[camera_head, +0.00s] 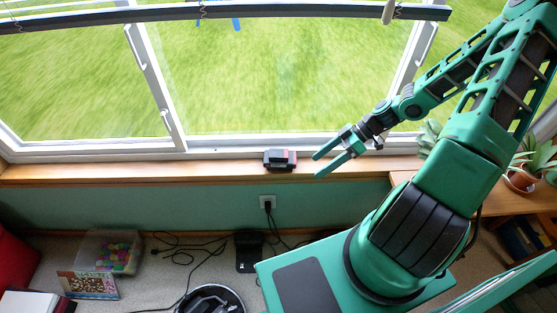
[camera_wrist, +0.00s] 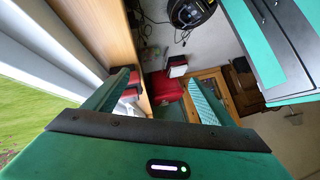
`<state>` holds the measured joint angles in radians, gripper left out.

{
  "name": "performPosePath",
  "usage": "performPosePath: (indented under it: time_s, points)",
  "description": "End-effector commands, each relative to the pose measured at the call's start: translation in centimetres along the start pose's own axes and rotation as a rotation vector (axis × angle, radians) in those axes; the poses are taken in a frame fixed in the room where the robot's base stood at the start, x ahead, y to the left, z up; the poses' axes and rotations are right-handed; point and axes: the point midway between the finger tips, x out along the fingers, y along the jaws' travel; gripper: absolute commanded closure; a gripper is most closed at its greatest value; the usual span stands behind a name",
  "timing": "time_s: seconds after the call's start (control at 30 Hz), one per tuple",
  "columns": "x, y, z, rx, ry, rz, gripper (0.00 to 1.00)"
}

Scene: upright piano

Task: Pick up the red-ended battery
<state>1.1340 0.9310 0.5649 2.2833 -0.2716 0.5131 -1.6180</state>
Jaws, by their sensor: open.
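The red-ended battery (camera_head: 279,159) is a small dark block with red at its end, lying on the wooden windowsill in the head view. My gripper (camera_head: 318,165) is to the right of it, with both fingers spread and pointing left towards it, apart from it. In the wrist view my gripper (camera_wrist: 160,84) is open, with nothing held between the fingers. A dark and red block, which looks like the battery (camera_wrist: 133,91), shows there beside the left finger, which partly hides it.
The windowsill (camera_head: 130,172) runs below the window and is bare left of the battery. A potted plant (camera_head: 522,178) stands at the right. Below are a wall socket (camera_head: 267,202) with cables, a clear box of coloured balls (camera_head: 112,250) and a round dark device (camera_head: 212,300).

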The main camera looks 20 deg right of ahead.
Motion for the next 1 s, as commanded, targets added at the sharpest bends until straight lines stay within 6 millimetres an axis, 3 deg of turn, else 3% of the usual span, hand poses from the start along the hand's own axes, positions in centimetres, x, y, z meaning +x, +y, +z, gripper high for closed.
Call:
performPosePath:
  time_s: [0.17,0.4,0.6,1.0]
  points:
    - [1.3,2.2,-2.0,-0.133,0.184,0.056,0.23]
    - [1.3,4.6,-4.4,-0.261,0.344,0.153,0.23]
    - [1.5,5.4,-5.2,-0.297,0.386,0.187,0.23]
    - [6.0,6.0,-7.2,-0.298,0.386,0.187,0.23]
